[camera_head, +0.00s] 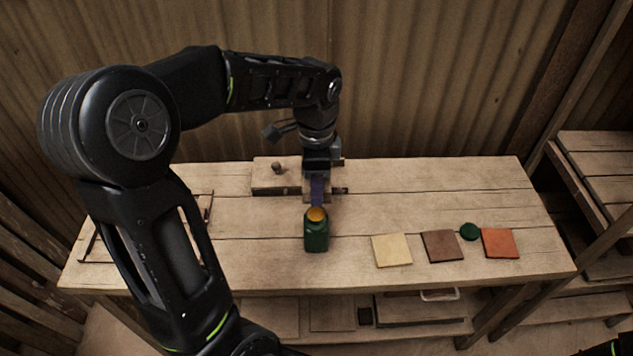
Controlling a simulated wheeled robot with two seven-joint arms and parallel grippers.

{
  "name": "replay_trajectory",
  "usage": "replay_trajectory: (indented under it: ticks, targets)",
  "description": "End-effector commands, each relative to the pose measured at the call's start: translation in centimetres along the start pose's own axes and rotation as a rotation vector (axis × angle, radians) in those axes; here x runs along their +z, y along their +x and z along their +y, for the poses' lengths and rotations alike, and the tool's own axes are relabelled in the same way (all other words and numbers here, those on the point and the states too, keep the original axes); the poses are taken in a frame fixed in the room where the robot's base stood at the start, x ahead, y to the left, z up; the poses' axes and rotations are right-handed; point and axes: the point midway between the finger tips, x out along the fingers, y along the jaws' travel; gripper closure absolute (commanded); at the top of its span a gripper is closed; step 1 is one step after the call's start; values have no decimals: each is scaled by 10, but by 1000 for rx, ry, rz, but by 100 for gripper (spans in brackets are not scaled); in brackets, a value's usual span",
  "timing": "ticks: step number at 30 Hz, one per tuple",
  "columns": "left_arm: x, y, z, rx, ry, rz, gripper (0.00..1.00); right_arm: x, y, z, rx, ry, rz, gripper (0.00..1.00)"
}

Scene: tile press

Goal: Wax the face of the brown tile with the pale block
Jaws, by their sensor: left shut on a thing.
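The brown tile (442,246) lies flat on the workbench, between a pale yellow tile and an orange-red tile. My left gripper (318,194) points down over the back middle of the bench, behind an open green jar (316,237) with an amber top surface. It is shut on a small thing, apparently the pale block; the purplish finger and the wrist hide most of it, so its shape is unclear. The gripper is well to the left of the brown tile and apart from it. My right gripper is out of view.
A wooden box with a knob (277,167) stands at the back left. The workbench (440,195) is clear at the back right.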

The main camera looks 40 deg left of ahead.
Motion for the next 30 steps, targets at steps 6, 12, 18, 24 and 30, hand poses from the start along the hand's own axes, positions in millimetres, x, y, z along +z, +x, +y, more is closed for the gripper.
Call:
replay_trajectory:
  ticks: [6,12,18,24,30]
  targets:
    - [0,9,0,0,0,0,86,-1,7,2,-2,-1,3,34]
    - [0,28,0,0,0,0,86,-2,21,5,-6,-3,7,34]
    - [0,48,0,1,0,-1,86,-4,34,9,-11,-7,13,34]
    - [0,59,0,0,0,0,86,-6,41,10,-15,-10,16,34]
    - [0,60,0,0,0,0,86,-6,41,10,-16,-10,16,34]
